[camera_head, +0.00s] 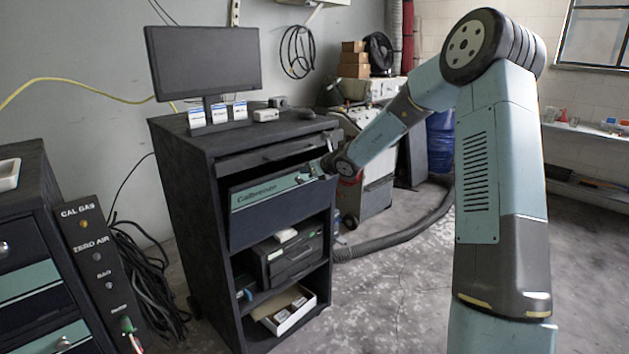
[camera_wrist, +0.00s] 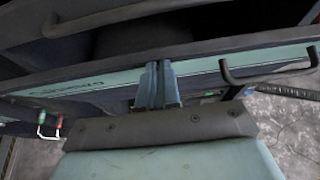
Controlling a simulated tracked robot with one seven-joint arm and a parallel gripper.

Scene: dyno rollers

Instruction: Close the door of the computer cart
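The computer cart (camera_head: 190,178) is black, with a monitor (camera_head: 203,60) on top and an open front below. A dark panel with a teal band and lettering (camera_head: 268,208) fills the upper bay under a drawer front (camera_head: 275,153). I cannot make out a separate door leaf. My gripper (camera_head: 326,163) is at the upper right of the cart's front, small and partly lost against it. In the wrist view its two teal fingers (camera_wrist: 157,72) stand side by side, closed, over the teal-banded panel (camera_wrist: 95,90). Whether they touch it is unclear. Nothing shows between them.
A black device (camera_head: 285,258) and an open white box (camera_head: 285,310) sit on the lower shelves. A black bar handle (camera_wrist: 268,70) shows right of my fingers. A grey hose (camera_head: 400,237) lies on the floor to the right. A teal-drawered cabinet (camera_head: 35,270) stands at left.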

